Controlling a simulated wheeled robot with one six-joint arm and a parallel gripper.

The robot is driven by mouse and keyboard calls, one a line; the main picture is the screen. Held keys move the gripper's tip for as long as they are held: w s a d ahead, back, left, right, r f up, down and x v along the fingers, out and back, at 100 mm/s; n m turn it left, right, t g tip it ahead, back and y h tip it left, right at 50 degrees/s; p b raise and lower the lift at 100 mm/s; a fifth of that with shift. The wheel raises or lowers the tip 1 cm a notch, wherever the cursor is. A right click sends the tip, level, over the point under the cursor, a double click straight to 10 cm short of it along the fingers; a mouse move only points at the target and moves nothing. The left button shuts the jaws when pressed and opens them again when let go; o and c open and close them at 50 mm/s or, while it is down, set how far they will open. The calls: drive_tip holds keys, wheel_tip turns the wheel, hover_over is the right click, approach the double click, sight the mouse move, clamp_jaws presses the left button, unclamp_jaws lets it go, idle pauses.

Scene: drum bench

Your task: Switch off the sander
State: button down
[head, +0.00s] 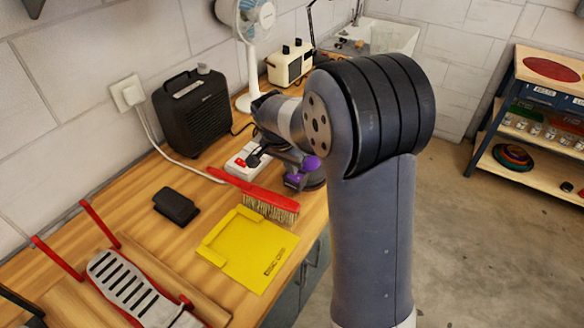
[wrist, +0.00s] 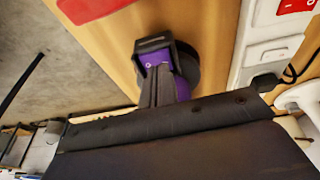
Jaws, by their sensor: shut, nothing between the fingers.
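The sander is a dark, purple-trimmed tool with a round base. In the head view the sander (head: 296,181) stands near the bench's front edge, partly covered by my arm and gripper. In the wrist view its purple top (wrist: 182,88) carries small white marks, with a black block at the far end. My gripper (wrist: 158,72) is shut and empty. Its fingers reach over the purple top, with the tips close to the marks. I cannot tell whether they touch. The switch itself is mostly hidden behind the fingers, so its position is unclear.
A power strip (head: 244,158) with a red switch and black plug lies beside the sander. A red brush (head: 255,193) and yellow dustpan (head: 247,250) lie nearer. A black heater (head: 192,110), white fan (head: 247,100) and cream toaster (head: 290,65) stand behind.

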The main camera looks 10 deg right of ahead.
drive_tip(key=v, duration=1)
drive_tip(key=shift+b, duration=0.35)
drive_tip(key=shift+d+f, duration=0.1)
drive_tip(key=shift+f, duration=0.05)
hover_over(294, 178)
drive_tip(key=a, duration=0.1)
wheel_tip(294, 178, down, 6)
drive_tip(key=shift+s+r+p, duration=0.1)
drive_tip(key=shift+p, duration=0.2)
drive_tip(key=shift+d+r, duration=0.55)
drive_tip(key=shift+r, duration=0.05)
drive_tip(key=v, duration=0.7)
drive_tip(key=shift+a+r+b, duration=0.15)
drive_tip(key=shift+r+b, duration=0.1)
drive_tip(key=shift+b, duration=0.05)
drive_tip(key=shift+s+f, duration=0.1)
